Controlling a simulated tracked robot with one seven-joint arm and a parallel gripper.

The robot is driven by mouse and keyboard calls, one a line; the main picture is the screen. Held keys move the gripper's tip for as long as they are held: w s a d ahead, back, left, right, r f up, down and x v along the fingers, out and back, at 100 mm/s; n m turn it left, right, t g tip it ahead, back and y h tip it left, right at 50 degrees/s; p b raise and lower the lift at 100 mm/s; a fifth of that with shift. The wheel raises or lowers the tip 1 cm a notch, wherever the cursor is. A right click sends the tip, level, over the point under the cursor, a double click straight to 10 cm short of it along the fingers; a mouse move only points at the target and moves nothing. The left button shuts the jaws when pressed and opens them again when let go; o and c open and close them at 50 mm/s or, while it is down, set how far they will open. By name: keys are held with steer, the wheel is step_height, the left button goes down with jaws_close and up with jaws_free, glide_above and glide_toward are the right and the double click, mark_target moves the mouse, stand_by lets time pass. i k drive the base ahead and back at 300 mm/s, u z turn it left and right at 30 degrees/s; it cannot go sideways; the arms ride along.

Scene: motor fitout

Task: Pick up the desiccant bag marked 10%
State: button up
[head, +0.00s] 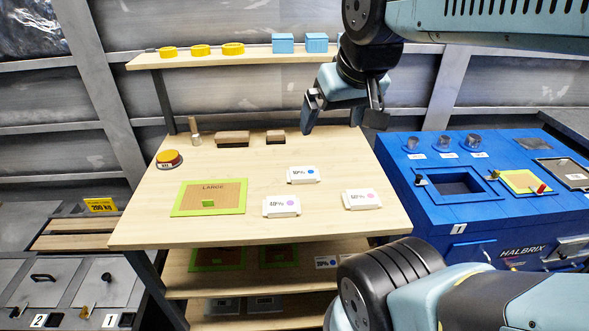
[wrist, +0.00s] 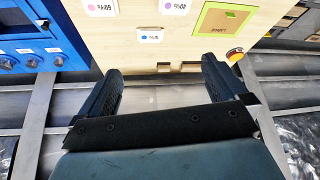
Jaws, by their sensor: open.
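Three white desiccant bags lie on the wooden table. The one with a blue dot (head: 303,175) sits farthest back of the three; its print looks like 10%, but is small. It also shows in the wrist view (wrist: 150,36). Another pink-dot bag, apparently 60% (head: 362,200), lies to the right. My gripper (head: 343,112) is open and empty, raised above the back of the table, behind the bags. Its two fingers show spread in the wrist view (wrist: 162,75).
A green-edged board marked LARGE (head: 210,197) and a red-and-yellow button (head: 169,159) are on the table's left. Brown blocks (head: 232,139) and a wooden-handled tool stand at the back. A shelf (head: 205,58) rises behind. A blue cabinet (head: 480,210) stands right.

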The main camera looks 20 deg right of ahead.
mark_target(296, 175)
steer(key=u, duration=0.9)
steer(key=i, duration=0.1)
steer(key=z, duration=2.85)
steer(key=k, duration=1.25)
steer(key=u, duration=1.15)
steer(key=i, duration=1)
steer(key=z, duration=0.05)
